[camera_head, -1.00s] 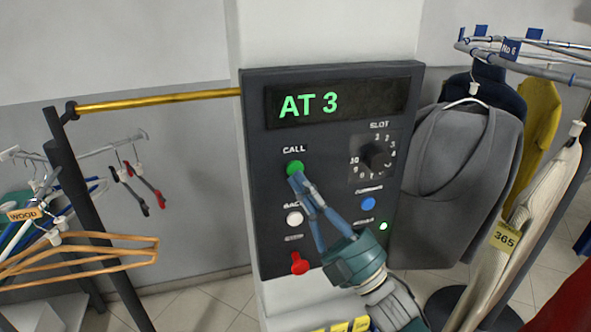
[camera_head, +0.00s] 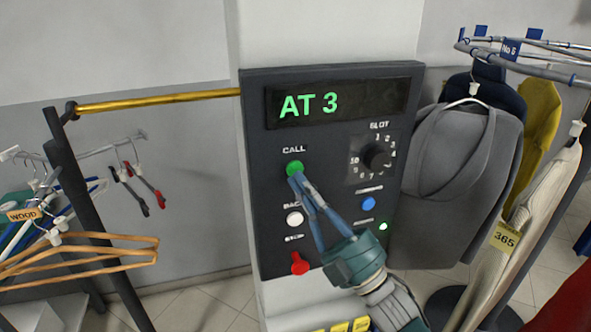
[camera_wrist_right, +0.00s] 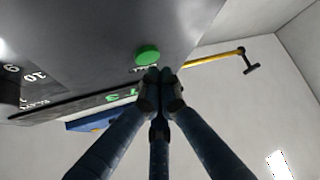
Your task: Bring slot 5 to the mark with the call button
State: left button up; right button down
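The dark control panel (camera_head: 335,225) fills the middle of the head view. Its display (camera_head: 309,105) reads "AT 3" in green. The green call button (camera_head: 294,168) sits below the word CALL and also shows in the right wrist view (camera_wrist_right: 147,55). The slot dial (camera_head: 376,157) is at the panel's upper right. My right gripper (camera_head: 294,177) has its fingertips together just below the call button; the wrist view also shows the closed fingertips (camera_wrist_right: 160,76) beside it. Whether they touch it I cannot tell. My left gripper is not in view.
A white button (camera_head: 294,218), a blue button (camera_head: 368,203) and a red button (camera_head: 300,263) are on the panel. Garments, including a grey jacket (camera_head: 455,180), hang from a rail (camera_head: 530,52) close on the right. Wooden hangers (camera_head: 90,255) hang at left.

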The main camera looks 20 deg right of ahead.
jog(key=shift+w, duration=0.45)
jog(key=shift+w, duration=0.35)
dwell(0.7)
jog(key=shift+s, duration=0.85)
jog(key=shift+s+d+p, duration=0.1)
jog(key=shift+s+p, duration=0.25)
jog(key=shift+s, duration=2.15)
